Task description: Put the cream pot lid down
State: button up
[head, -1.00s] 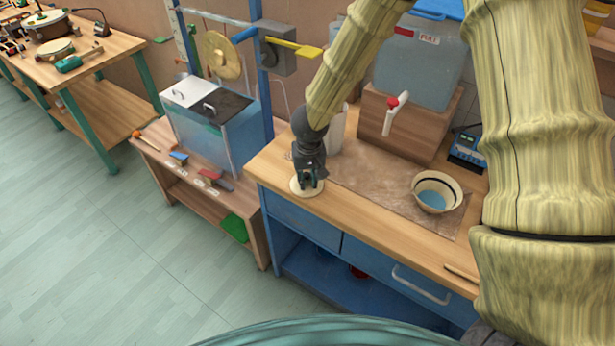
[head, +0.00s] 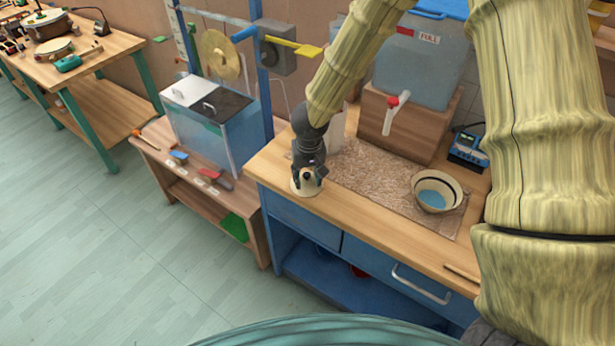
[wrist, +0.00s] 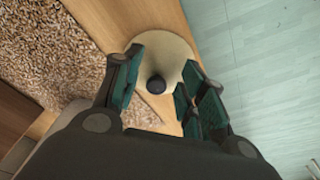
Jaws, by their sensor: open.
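The cream pot lid (head: 297,189) lies on the wooden bench top near its left front corner. In the wrist view the lid (wrist: 168,52) is a pale disc with a dark round knob (wrist: 156,84). My gripper (head: 307,182) is right above the lid in the head view. Part of the lid is hidden behind the fingers.
A bowl with blue inside (head: 436,191) stands on the brown speckled mat (head: 385,188) to the right. A clear water tank (head: 420,60) with a tap sits on a wooden block behind. The bench's front edge is close to the lid, with floor (wrist: 265,60) beyond.

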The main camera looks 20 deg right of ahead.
aim_at(309, 190)
notch_tip(309, 190, up, 12)
jog(key=s, duration=0.1)
jog(key=shift+s+f, duration=0.25)
jog(key=shift+s, duration=0.15)
jog(key=shift+a+f, duration=0.1)
